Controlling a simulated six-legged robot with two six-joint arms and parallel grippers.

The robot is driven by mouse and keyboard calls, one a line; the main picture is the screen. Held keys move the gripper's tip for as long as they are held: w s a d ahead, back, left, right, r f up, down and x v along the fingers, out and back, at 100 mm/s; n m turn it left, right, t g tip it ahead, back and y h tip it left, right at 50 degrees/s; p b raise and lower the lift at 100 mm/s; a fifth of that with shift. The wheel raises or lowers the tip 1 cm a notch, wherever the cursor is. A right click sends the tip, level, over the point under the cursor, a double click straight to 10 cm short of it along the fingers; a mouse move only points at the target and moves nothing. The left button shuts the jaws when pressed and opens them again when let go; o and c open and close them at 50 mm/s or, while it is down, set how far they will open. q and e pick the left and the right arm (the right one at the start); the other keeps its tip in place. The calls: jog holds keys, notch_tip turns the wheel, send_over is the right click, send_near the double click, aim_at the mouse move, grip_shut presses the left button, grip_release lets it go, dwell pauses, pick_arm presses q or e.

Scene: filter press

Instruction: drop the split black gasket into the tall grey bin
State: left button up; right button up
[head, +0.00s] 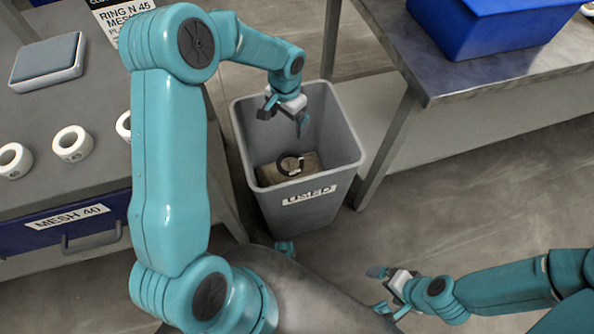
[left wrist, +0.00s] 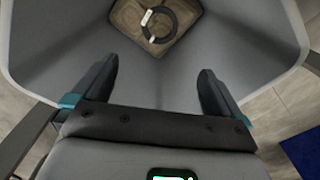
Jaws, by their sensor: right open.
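The split black gasket (head: 290,164) is a dark ring with a gap, lying inside the tall grey bin (head: 305,207) on a brown bottom or piece. In the left wrist view the gasket (left wrist: 159,22) shows with pale marks at its ends, down in the bin (left wrist: 255,45). My left gripper (head: 285,118) is over the bin's mouth, above the gasket and apart from it. Its fingers (left wrist: 160,92) are spread with nothing between them. My right gripper (head: 380,290) is open and empty, low at the right, away from the bin.
A bench at left holds white rings (head: 72,143), a grey pad (head: 47,62) and a drawer marked MESH 40 (head: 67,222). A metal table (head: 480,68) with a blue crate (head: 480,25) stands close to the bin's right. Floor is clear at lower right.

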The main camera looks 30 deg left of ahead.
pick_arm(q)
notch_tip(320, 180, up, 16)
jog(key=p, duration=0.4)
jog(key=shift+r, duration=0.2)
jog(key=shift+f, duration=0.1)
